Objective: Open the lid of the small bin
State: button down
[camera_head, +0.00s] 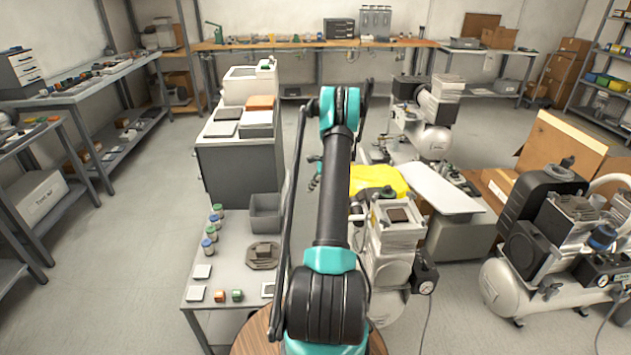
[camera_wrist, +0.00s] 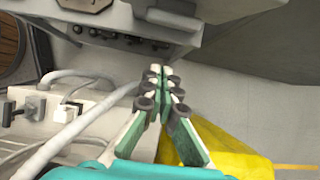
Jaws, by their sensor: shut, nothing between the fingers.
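My gripper (camera_wrist: 160,72) is shut and empty in the wrist view, its green fingers together. Its tips are below a grey unit with a row of dark knobs (camera_wrist: 122,40); I cannot tell whether they touch it. In the head view my arm hides most of the gripper. No bin with a clear lid shows. A small grey open-topped box (camera_head: 266,222) stands on the near table, left of my arm. A white box-like container (camera_head: 240,88) stands on the grey cabinet farther back. I cannot tell which one is the small bin.
Yellow cloth (camera_head: 376,178) lies right of my arm; it also shows in the wrist view (camera_wrist: 232,158). White hoses (camera_wrist: 75,125) run at the wrist view's left. Compressors (camera_head: 548,245) stand at right. The near table (camera_head: 232,262) holds jars. Floor (camera_head: 125,225) is clear at left.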

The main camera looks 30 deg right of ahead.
aim_at(293, 191)
jog(key=a, duration=0.1)
jog(key=w+a, duration=0.1)
jog(key=a, duration=0.1)
jog(key=w+a, duration=0.1)
jog(key=shift+a+f, duration=0.2)
jog(key=shift+f, duration=0.1)
jog(key=shift+w+a+r+h, duration=0.3)
jog(key=shift+a+r+h, duration=0.3)
jog(key=shift+a+r, duration=0.3)
